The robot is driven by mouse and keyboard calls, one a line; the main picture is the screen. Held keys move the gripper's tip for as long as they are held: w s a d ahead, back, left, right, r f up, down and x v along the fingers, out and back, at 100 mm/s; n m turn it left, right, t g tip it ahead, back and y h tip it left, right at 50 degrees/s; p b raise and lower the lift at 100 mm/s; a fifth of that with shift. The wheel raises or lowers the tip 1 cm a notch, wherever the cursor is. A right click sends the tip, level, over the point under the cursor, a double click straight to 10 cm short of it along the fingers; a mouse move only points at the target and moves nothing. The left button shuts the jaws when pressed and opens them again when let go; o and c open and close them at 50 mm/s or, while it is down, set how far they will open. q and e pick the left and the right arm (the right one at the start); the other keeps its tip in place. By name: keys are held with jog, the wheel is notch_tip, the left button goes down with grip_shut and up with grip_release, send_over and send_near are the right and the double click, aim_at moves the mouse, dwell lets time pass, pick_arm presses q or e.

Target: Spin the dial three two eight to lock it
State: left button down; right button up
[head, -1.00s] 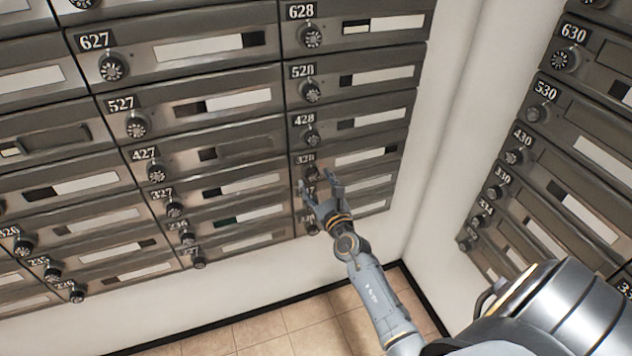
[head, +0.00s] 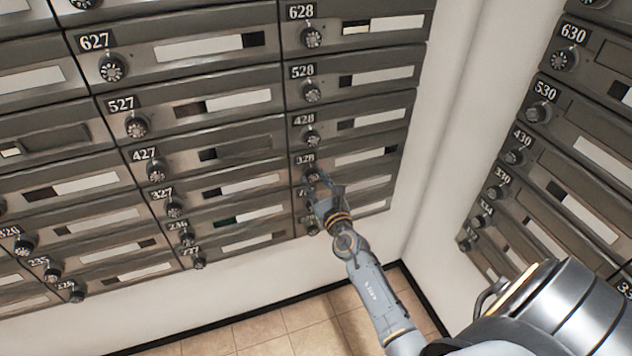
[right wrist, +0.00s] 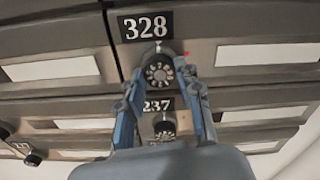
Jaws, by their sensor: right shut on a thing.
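The dial of mailbox 328 is a round black knob with white marks, just under its number plate (head: 306,160). In the right wrist view this dial (right wrist: 159,73) sits between the two fingertips of my right gripper (right wrist: 160,83), below the plate reading 328 (right wrist: 146,27). My right gripper (head: 318,182) is shut on the dial, one finger at each side. In the head view its fingers partly hide the dial. The dial's fine marks are too small to read. My left gripper is in no view.
The dial of 428 (head: 311,137) is just above. Another dial (right wrist: 164,127) lies just below, between my fingers in the right wrist view. More mailboxes line the right wall (head: 590,150). A bare white wall corner (head: 440,150) separates the two banks.

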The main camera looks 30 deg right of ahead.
jog(key=m, duration=0.4)
jog(key=shift+m, duration=0.3)
jog(key=m, duration=0.4)
jog(key=shift+m, duration=0.3)
jog(key=m, duration=0.5)
jog(key=shift+b, duration=0.35)
jog(key=m, duration=0.8)
jog(key=shift+m, duration=0.3)
jog(key=m+p, duration=0.1)
jog(key=m, duration=0.2)
jog(key=shift+m, duration=0.3)
jog(key=m+p, duration=0.1)
jog(key=m, duration=0.3)
jog(key=shift+m+p, duration=0.7)
jog(key=shift+m, duration=1.2)
jog(key=shift+f, duration=0.1)
